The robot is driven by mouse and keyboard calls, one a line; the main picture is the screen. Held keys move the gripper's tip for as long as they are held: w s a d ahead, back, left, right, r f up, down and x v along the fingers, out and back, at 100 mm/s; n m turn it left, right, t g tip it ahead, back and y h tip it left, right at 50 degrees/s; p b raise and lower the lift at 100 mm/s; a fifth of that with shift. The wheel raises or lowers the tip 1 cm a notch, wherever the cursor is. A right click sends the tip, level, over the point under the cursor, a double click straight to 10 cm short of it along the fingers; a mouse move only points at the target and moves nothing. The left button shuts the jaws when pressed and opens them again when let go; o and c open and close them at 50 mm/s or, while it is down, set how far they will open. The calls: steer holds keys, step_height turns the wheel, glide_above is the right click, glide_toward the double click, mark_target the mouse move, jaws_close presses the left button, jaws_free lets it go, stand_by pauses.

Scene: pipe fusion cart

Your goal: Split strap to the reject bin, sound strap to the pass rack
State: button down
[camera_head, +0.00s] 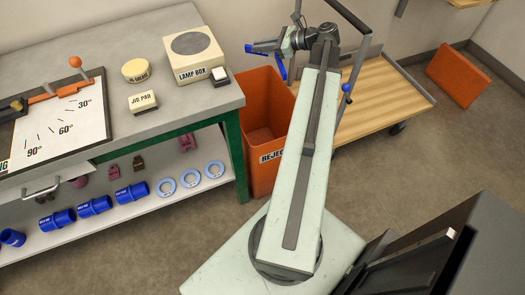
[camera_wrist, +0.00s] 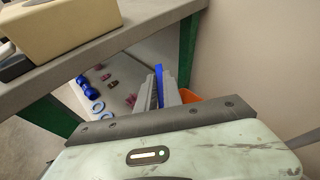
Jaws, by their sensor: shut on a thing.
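My gripper (camera_head: 266,46) is at the far end of my raised arm, over the back of the orange reject bin (camera_head: 262,156). It is shut on a blue strap (camera_head: 279,70), part of which hangs below the jaws. In the wrist view the strap (camera_wrist: 159,74) shows as a narrow blue strip at the grey fingers (camera_wrist: 156,95). I cannot tell whether it is split or sound. The bin stands on the floor beside the bench, its open top facing up; an orange bit of it shows in the wrist view (camera_wrist: 189,96). I cannot make out a pass rack.
The bench (camera_head: 205,105) holds a lamp box (camera_head: 198,72), a jig pad block (camera_head: 143,103), a round tub (camera_head: 136,71) and an angle board (camera_head: 60,125). Its lower shelf (camera_head: 120,214) carries blue sleeves, pale rings and maroon parts. A wood-decked cart (camera_head: 375,105) stands right of the bin.

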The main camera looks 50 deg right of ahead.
steer(key=d+f+h+b, duration=0.1)
steer(key=d+f+b, duration=0.2)
steer(key=f+b, duration=2.1)
step_height(320, 180, down, 3)
steer(key=shift+f+m, duration=0.2)
steer(key=shift+m, duration=0.2)
steer(key=shift+d, duration=0.1)
steer(key=c, duration=1.4)
jaws_free()
